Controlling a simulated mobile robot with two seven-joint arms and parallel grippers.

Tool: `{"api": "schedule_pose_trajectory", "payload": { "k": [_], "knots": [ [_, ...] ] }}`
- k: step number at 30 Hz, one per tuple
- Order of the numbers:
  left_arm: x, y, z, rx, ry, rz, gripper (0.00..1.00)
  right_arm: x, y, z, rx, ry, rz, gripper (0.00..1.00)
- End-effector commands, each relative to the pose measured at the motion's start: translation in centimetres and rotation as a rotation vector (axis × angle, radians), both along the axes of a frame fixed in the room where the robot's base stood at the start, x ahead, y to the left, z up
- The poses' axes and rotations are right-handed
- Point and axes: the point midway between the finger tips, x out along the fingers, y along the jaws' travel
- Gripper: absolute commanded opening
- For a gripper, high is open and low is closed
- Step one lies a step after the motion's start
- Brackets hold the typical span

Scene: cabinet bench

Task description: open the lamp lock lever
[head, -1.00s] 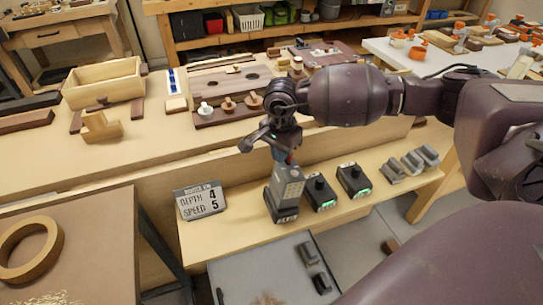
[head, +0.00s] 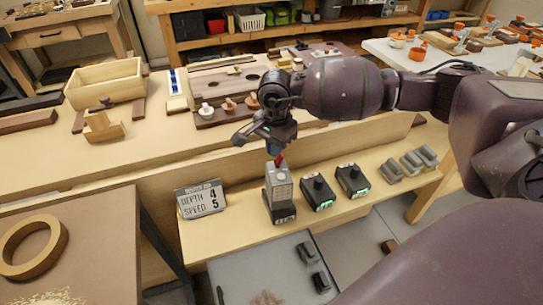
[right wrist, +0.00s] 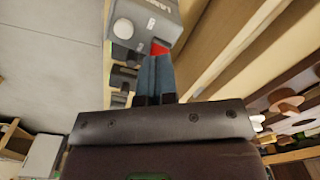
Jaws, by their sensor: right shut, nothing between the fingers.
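The lamp (head: 279,186) is a grey block on a black base, standing on the lower bench shelf. A small red part, seemingly its lock lever (head: 281,160), shows at its top. In the right wrist view, the grey lamp body (right wrist: 153,22) with a round pale knob is at the top, and the red lever (right wrist: 158,48) shows just beyond my fingertips. My right gripper (head: 274,150) is directly above the lamp, its blue-grey fingers (right wrist: 157,62) shut together with nothing between them. The fingertips are at or very close to the red lever; I cannot tell whether they touch. My left gripper is out of view.
Two black battery-like units (head: 318,192) with green lights stand right of the lamp. A sign (head: 201,199) stands to its left, grey blocks (head: 418,160) farther right. The bench top (head: 150,150) rises behind, with a wooden box (head: 105,83) on it.

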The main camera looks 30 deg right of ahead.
Motion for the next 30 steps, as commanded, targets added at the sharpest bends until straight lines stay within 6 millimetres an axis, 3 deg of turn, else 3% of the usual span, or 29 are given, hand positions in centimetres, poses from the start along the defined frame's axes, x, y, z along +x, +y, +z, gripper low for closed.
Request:
{"api": "schedule_pose_trajectory", "payload": {
  "k": [30],
  "knots": [
    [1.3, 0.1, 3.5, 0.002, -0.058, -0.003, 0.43, 0.0, 0.0, 5.9, 0.0, -0.002, -0.001, 0.0]
  ]
}}
